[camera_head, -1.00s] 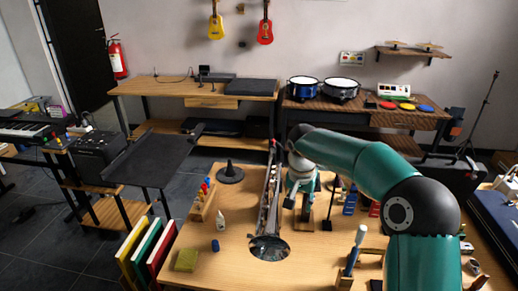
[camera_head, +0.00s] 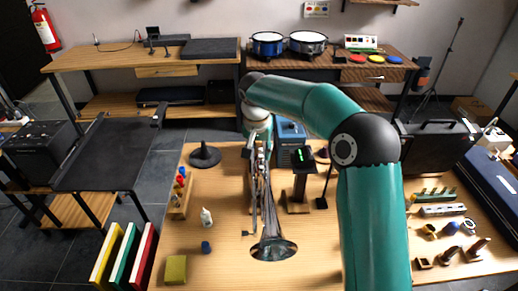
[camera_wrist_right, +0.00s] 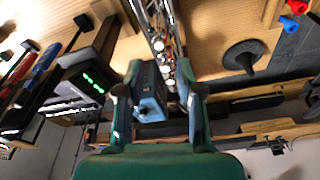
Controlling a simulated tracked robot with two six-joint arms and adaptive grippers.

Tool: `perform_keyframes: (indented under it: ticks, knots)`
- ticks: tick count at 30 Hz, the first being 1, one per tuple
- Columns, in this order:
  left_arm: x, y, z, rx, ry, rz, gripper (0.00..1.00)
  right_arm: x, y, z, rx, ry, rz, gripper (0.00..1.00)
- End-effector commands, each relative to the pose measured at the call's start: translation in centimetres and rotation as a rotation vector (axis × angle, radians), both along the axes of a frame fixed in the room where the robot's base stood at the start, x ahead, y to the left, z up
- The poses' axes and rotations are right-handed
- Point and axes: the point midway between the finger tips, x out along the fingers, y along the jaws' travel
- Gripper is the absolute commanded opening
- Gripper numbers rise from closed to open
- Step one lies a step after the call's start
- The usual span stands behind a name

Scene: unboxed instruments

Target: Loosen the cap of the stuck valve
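A silver trumpet-like instrument (camera_head: 262,205) extends away from me on the wooden table, its flared bell (camera_head: 272,249) at the near end. In the right wrist view, its valve section (camera_wrist_right: 166,45) shows beyond the fingertips. I cannot tell which cap belongs to the stuck valve. My right gripper (camera_wrist_right: 156,85) is open, with its two fingers apart and nothing clearly held between them. In the head view, my right arm reaches over the instrument's far part and hides some of it. My left gripper is out of view.
A black stand (camera_head: 299,190) with a green-lit display stands close right of the instrument, with a blue box (camera_head: 291,142) behind. A black cone-shaped stand (camera_head: 204,156), white bottle (camera_head: 206,217) and yellow block (camera_head: 176,269) are to the left. Tabletop between bottle and instrument is clear.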

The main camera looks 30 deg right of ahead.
Motion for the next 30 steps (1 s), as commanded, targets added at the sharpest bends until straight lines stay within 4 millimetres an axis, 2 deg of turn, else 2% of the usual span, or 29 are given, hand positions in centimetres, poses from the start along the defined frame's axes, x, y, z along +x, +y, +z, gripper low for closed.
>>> perform_keyframes:
  ticks: [21,30]
  knots:
    - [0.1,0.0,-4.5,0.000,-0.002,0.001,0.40,0.6,-1.6,-7.1,0.000,0.001,-0.011,0.36]
    - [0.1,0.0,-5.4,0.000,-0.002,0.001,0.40,0.9,-1.9,-8.8,-0.001,0.001,-0.011,0.36]
